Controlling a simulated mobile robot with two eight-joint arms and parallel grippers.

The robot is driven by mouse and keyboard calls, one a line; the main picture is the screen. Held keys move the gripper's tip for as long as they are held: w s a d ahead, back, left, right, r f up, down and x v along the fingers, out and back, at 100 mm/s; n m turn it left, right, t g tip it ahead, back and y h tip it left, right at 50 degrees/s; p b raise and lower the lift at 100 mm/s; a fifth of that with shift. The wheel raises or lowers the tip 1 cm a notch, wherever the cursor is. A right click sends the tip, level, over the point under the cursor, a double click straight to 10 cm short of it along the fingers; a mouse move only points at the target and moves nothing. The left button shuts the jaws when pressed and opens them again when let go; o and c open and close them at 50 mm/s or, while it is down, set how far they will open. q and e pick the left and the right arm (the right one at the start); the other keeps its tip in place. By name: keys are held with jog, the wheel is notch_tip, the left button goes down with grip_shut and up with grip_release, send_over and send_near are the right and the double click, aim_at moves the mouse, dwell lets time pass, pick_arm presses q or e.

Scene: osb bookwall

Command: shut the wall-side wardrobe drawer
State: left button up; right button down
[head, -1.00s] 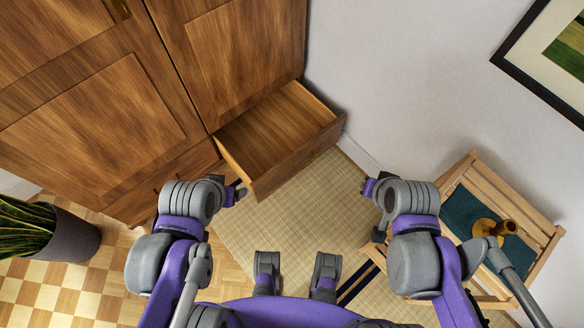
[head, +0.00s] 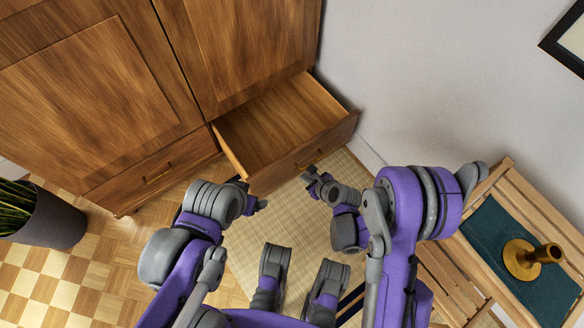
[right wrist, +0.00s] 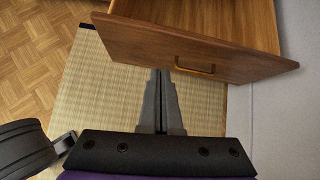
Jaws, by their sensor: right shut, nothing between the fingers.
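The wall-side wardrobe drawer (head: 284,120) stands pulled out and empty, beside the white wall. Its front with a brass handle (head: 308,157) faces me; in the right wrist view the drawer front (right wrist: 175,48) and handle (right wrist: 195,68) lie just beyond the fingers. My right gripper (head: 312,176) is shut and empty, close in front of the drawer front near the handle. In the right wrist view its fingertips (right wrist: 160,72) overlap the front's lower edge; contact cannot be told. My left gripper (head: 256,202) is left of it, near the drawer's left corner; its fingers are too small to judge.
The wardrobe (head: 110,90) has a second, shut drawer (head: 150,172) at left. A potted plant (head: 45,222) stands at far left. A wooden bench (head: 440,265) with a green cloth and brass candlestick (head: 528,258) is at right. A straw mat (head: 340,168) covers the floor before the drawer.

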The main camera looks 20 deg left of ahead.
notch_tip(320, 180, down, 2)
jog(key=f+m, duration=0.1)
jog(key=b, duration=0.3)
send_near(281, 164)
jog(key=x, duration=0.6)
jog(key=shift+d, duration=0.15)
pick_arm(q)
jog(key=x, duration=0.3)
jog(key=shift+s+d+f, duration=0.1)
jog(key=shift+s+f, duration=0.2)
